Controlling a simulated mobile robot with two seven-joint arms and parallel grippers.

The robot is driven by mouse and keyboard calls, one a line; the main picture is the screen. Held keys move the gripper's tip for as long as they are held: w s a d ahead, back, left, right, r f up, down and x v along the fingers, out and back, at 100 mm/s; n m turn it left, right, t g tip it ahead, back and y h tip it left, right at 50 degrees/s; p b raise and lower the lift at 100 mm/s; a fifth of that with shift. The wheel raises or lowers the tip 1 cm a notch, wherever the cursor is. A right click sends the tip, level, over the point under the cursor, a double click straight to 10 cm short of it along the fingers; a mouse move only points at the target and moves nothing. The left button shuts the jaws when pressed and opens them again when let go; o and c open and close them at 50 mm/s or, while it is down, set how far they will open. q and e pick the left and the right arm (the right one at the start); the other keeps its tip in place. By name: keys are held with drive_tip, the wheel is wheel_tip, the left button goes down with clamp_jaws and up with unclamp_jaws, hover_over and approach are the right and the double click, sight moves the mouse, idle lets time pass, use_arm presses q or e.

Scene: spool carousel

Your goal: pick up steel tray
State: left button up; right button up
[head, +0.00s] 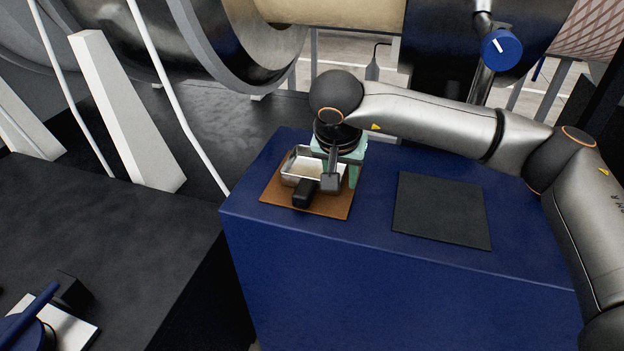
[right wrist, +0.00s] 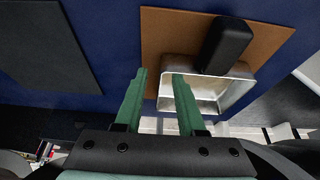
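The steel tray (head: 296,164) is a shallow, shiny open box on a brown mat (head: 275,194), on top of a blue cabinet. It also shows in the right wrist view (right wrist: 208,104). A black block (head: 304,194) overlaps the tray's near side; whether it is joined to the tray, I cannot tell. My right gripper (head: 338,168) is at the tray's right side in the head view. In the right wrist view its green fingers (right wrist: 160,74) are apart, one over the tray's opening and one outside its side wall. Contact cannot be made out. My left gripper is not in view.
A dark square mat (head: 441,210) lies bare on the blue cabinet top (head: 375,210), right of the brown mat. A blue knob (head: 502,49) is behind the cabinet. White slanted posts (head: 125,110) and a large metal drum stand at the left and back.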

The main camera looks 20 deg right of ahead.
drive_tip(key=shift+w+d+f, duration=0.1)
drive_tip(key=shift+w+f, duration=0.05)
drive_tip(key=shift+f, duration=0.3)
clamp_jaws()
idle(1.1)
